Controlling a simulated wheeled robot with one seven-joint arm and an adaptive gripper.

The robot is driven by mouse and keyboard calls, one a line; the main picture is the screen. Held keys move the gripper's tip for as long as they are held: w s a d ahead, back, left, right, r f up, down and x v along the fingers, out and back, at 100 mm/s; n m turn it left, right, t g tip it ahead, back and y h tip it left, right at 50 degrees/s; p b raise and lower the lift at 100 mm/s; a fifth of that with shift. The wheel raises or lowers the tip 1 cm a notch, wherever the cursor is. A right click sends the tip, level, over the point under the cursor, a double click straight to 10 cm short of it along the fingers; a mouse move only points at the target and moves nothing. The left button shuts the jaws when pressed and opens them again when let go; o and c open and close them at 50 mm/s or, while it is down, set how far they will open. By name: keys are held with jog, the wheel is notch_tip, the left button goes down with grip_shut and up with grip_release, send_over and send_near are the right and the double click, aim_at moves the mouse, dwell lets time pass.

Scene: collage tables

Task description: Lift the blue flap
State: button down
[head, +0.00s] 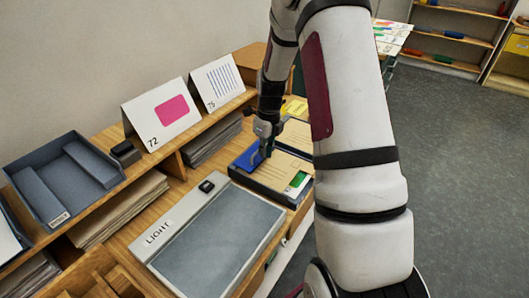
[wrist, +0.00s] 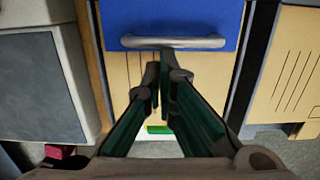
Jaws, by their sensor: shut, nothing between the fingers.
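The blue flap (wrist: 185,18) fills the top of the wrist view. It has a grey bar handle (wrist: 195,43) along its near edge. In the head view the flap (head: 247,157) lies at the left end of a dark-framed tray on the table. My gripper (wrist: 163,72) is shut and empty, its fingertips just at the bar handle. I cannot tell whether they touch it. In the head view my gripper (head: 265,130) is low over the flap and hides part of it.
A light panel (head: 220,245) with a grey surface lies in front of the tray. Cards numbered 72 (head: 163,112) and 75 (head: 217,82) stand behind on the raised shelf. A grey-blue tray (head: 65,180) sits at the left. Open floor (head: 455,150) is at the right.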

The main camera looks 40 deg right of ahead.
aim_at(255, 158)
jog(key=shift+w, duration=0.15)
jog(key=shift+w+a+r+g+h+b, duration=0.25)
jog(key=shift+w+r+g+b, duration=0.2)
jog(key=shift+g+b, duration=0.15)
jog(key=shift+w+a+r+g+h+b, duration=0.15)
jog(key=shift+w+r+g+h+b, duration=0.25)
jog(key=shift+g, duration=0.35)
jog(key=shift+w+a+r+g+h+b, duration=0.2)
jog(key=shift+w+r+g+b, duration=0.25)
jog(key=shift+w+g+b, duration=0.15)
jog(key=shift+w+r+b, duration=0.2)
jog(key=shift+r+b, duration=0.05)
jog(key=shift+b, duration=0.05)
jog(key=w, duration=0.1)
jog(key=w+a+r+b, duration=0.1)
jog(key=shift+w+a+r, duration=0.1)
jog(key=shift+w, duration=0.3)
jog(key=w+b, duration=0.1)
jog(key=w+a, duration=0.1)
jog(key=w, duration=0.1)
jog(key=shift+w+r+b, duration=0.15)
jog(key=shift+r+b, duration=0.05)
jog(key=shift+b, duration=0.15)
jog(key=shift+w+a+r, duration=0.1)
